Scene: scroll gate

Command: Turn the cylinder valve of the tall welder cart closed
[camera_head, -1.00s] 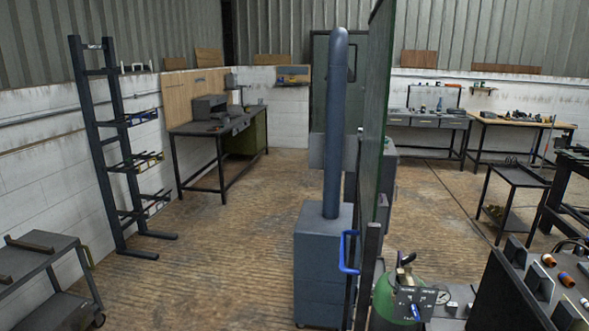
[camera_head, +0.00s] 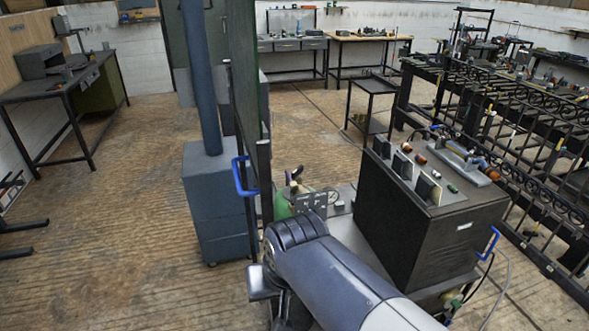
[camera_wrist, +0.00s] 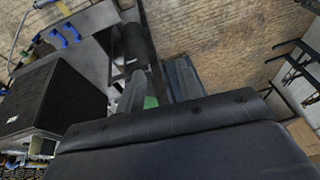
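The welder cart carries a large dark machine box (camera_head: 435,205) with a pale label, and a green gas cylinder (camera_head: 281,208) at its left side. Dark fittings (camera_head: 294,178) stand on the cylinder's top, beside a small dark panel (camera_head: 312,199). I cannot make out the valve's handle or how far it is turned. My arm crosses the front of the cart and hides the cylinder's lower part; my fingertips do not show in the head view. In the wrist view my gripper (camera_wrist: 157,88) appears open, its two grey fingers apart, with a patch of green (camera_wrist: 150,102) between them.
A blue-grey cabinet with a round column (camera_head: 215,205) and a dark green screen (camera_head: 243,75) stand close left of the cylinder. A blue handle (camera_head: 240,176) juts from there. Racks of ironwork (camera_head: 520,150) stand right. Floor at left is mostly clear.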

